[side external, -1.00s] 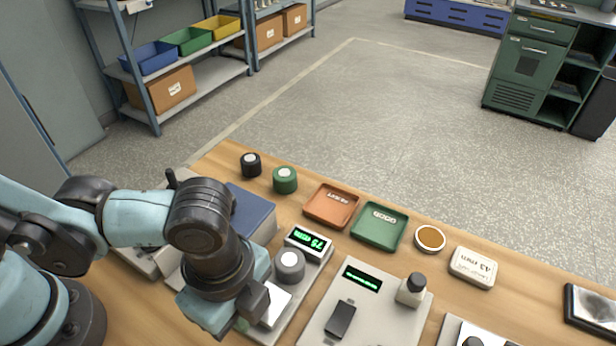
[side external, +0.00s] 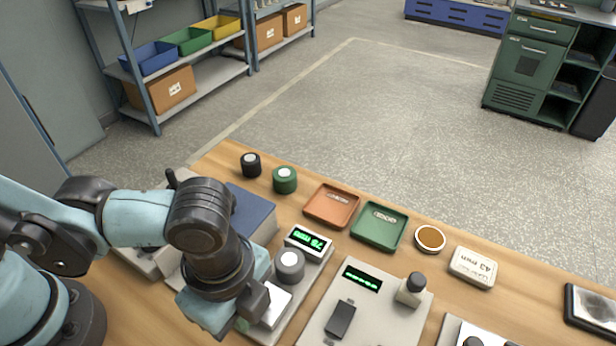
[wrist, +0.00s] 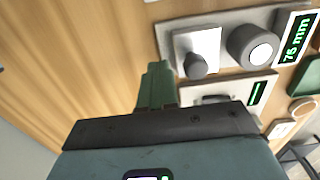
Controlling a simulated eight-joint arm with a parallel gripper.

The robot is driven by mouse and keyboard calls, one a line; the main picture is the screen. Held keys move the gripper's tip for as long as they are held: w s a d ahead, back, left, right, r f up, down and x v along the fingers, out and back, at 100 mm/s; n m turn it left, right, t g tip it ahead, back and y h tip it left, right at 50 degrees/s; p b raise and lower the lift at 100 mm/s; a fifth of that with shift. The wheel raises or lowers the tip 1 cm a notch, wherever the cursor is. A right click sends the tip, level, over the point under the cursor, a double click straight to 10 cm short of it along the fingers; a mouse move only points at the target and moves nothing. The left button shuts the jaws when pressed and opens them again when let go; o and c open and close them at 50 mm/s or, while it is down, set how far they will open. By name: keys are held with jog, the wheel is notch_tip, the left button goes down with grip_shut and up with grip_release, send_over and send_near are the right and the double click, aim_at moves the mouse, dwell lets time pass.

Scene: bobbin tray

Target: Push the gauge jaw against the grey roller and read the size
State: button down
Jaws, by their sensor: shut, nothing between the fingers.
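The grey roller (side external: 290,263) with a white top stands on the gauge (side external: 313,262); it also shows in the wrist view (wrist: 243,42). The gauge jaw (wrist: 207,42), a pale block with a grey knob, sits right beside the roller; I cannot tell whether they touch. The jaw is partly hidden by my arm in the side view (side external: 279,305). The green display (wrist: 296,38) reads 76 mm. My gripper (wrist: 157,68) is shut and empty, its green fingertips close to the jaw's side away from the roller. In the side view the fingertips are mostly hidden.
A second device (side external: 387,319) with a green display stands beside the gauge. An orange tray (side external: 318,222), a green tray (side external: 366,240), a round brown-filled dish (side external: 430,238) and a box marked 43 mm (side external: 473,268) lie behind. Black (side external: 251,166) and green (side external: 285,180) rollers stand at the back.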

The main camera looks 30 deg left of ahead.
jog(key=shift+w, duration=2.3)
dwell(0.4)
jog(key=shift+s+r, duration=0.25)
jog(key=shift+r, duration=0.75)
jog(key=shift+s+r, duration=0.3)
jog(key=shift+r, duration=0.7)
jog(key=shift+s+r, duration=0.25)
jog(key=shift+r, duration=0.75)
jog(key=w+a+n+t, duration=0.1)
jog(key=w+a+n, duration=0.1)
jog(key=a+n, duration=0.1)
jog(key=w+a+r+n+t+h, duration=0.1)
jog(key=w+a+n, duration=0.2)
jog(key=a, duration=0.2)
jog(key=w+a+n+t, duration=0.1)
jog(key=w+a+n, duration=0.1)
jog(key=a+n, duration=0.1)
jog(key=shift+w+a+r+h, duration=0.25)
jog(key=shift+a+r+h, duration=0.05)
jog(key=shift+a+r, duration=0.15)
jog(key=w+a+n+t+y, duration=0.1)
jog(key=a+n+t, duration=0.3)
jog(key=a+n, duration=0.5)
jog(key=w+a+r, duration=0.1)
jog(key=a, duration=0.2)
jog(key=shift+a+y, duration=0.3)
jog(key=shift+a, duration=0.05)
